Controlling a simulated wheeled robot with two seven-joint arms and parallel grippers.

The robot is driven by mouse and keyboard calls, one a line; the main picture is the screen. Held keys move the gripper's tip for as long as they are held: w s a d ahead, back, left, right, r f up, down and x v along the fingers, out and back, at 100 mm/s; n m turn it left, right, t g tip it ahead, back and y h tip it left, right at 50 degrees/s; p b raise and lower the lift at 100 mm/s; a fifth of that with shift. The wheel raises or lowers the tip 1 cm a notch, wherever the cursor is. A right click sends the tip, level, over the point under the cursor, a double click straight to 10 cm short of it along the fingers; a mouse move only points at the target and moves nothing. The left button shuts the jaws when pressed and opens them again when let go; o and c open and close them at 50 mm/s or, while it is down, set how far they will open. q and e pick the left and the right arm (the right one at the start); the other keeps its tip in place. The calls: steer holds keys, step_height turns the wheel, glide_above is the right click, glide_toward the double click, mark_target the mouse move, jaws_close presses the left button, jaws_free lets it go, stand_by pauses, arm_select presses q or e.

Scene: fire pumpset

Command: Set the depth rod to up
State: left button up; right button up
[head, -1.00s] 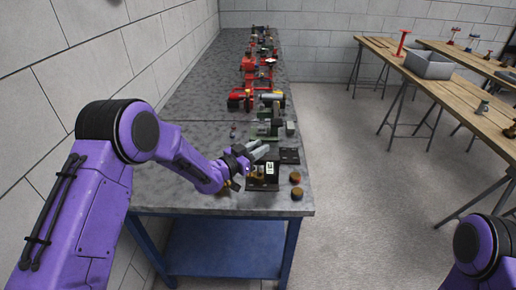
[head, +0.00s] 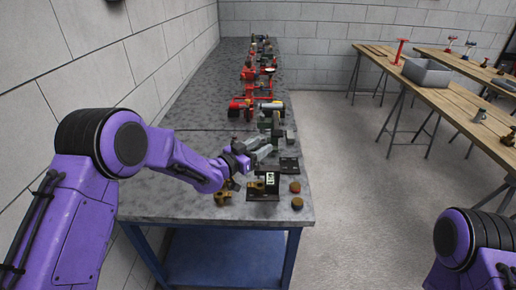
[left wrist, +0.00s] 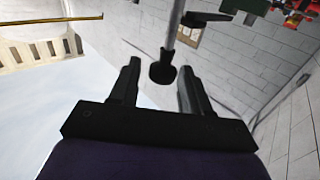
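My left gripper (head: 264,149) is over the near part of the grey bench, just in front of a dark green-grey machine (head: 270,121). In the left wrist view my left gripper (left wrist: 158,84) has its two black fingers spread. A grey rod with a rounded black end (left wrist: 162,70) hangs into the gap between the fingertips. It looks like the depth rod, but I cannot be sure. A dark lever (left wrist: 205,19) sticks out beside it. I see clear space on both sides of the black end. In the head view the rod is too small to make out. My right gripper is out of view.
A black bracket with a white label (head: 268,184), a brass part (head: 222,194) and two round brown knobs (head: 296,195) lie near the bench's front edge. Red pump parts (head: 247,100) stand farther back. Wooden tables with a grey bin (head: 427,73) stand at right, across open floor.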

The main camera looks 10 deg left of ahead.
arm_select(q)
steer(key=b+v, duration=0.3)
steer(key=v, duration=0.7)
steer(key=shift+s+a+b, duration=0.15)
steer(key=shift+b, duration=0.25)
steer(key=shift+f, duration=0.15)
